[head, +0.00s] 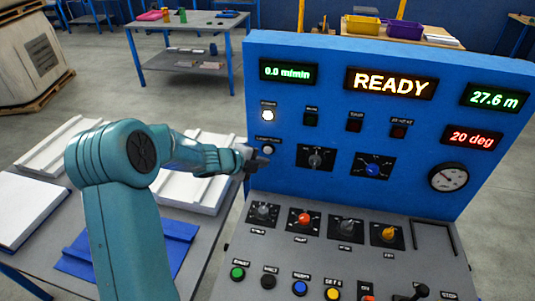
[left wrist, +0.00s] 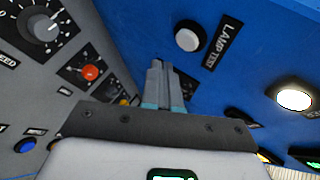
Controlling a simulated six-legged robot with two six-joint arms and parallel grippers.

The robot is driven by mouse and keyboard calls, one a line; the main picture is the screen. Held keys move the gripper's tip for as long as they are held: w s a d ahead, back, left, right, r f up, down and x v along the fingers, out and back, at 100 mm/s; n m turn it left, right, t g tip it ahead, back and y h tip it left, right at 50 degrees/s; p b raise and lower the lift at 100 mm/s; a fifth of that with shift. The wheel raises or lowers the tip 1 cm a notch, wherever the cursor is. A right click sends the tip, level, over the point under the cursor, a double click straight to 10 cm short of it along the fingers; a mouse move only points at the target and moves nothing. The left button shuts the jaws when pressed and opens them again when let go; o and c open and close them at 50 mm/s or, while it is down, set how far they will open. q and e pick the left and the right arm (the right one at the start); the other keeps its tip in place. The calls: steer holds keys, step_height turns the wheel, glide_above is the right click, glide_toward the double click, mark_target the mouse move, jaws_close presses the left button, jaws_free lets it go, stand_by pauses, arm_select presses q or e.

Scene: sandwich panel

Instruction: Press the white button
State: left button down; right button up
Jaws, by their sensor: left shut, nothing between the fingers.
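The white button (head: 267,150) is on the upright blue panel, at its left side below a lit white lamp (head: 268,115). In the left wrist view the white button (left wrist: 188,38) is round, in a dark ring, beside a "LAMP TEST" label. My left gripper (head: 259,160) is shut and empty, close to the panel just left of and below the button. In the left wrist view its fingertips (left wrist: 159,66) point towards the panel, below and left of the button. A gap shows between them in the picture; the exact depth is hard to tell. My right gripper is not in view.
The sloped grey console (head: 330,262) below carries knobs, including a red one (head: 304,218), and several coloured buttons. More dark lamps and two selector knobs sit right of the button. A table with white profiles (head: 197,190) and a blue sheet (head: 78,262) stands left.

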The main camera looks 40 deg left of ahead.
arm_select(q)
steer(key=s, duration=0.1)
steer(key=s+d, duration=0.1)
steer(key=b, duration=0.1)
steer(key=shift+s+d, duration=0.25)
steer(key=shift+s, duration=0.15)
stand_by(0.5)
